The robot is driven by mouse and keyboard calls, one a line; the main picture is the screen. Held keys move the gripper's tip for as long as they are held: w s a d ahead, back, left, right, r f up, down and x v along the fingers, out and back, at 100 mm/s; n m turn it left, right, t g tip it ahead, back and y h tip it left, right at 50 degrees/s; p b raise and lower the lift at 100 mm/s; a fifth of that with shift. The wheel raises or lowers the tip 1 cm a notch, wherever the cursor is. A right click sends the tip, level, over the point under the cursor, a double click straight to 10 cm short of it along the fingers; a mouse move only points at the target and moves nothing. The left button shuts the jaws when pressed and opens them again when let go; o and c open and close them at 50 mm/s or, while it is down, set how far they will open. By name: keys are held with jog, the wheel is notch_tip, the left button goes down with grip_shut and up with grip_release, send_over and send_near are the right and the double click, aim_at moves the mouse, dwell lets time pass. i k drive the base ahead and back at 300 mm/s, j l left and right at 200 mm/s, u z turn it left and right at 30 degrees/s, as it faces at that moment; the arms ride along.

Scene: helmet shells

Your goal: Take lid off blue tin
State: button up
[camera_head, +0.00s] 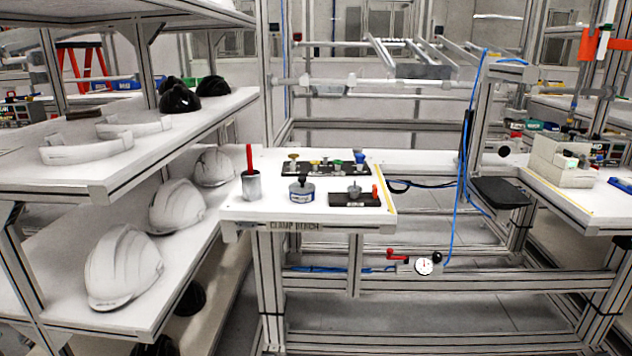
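A small round tin with a blue band (302,197) stands on the white bench top near the middle of the view. A dark lid with a knob (301,183) sits on top of it. The tin is small in the picture, so fine detail of the lid is unclear. My gripper is not in view.
The white bench (270,213) also holds a grey cup with a red-handled item (251,186) on the left, a dark rack of small knobs (325,167) behind, and a dark block (354,198) on the right. Shelves with white helmet shells (123,266) stand left.

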aim_at(302, 187)
jog(key=i+l+z, duration=0.15)
jog(key=i, duration=0.25)
jog(key=i+l+z, duration=0.15)
jog(key=i, duration=0.25)
jog(key=i+l+z, duration=0.15)
jog(key=i, duration=0.25)
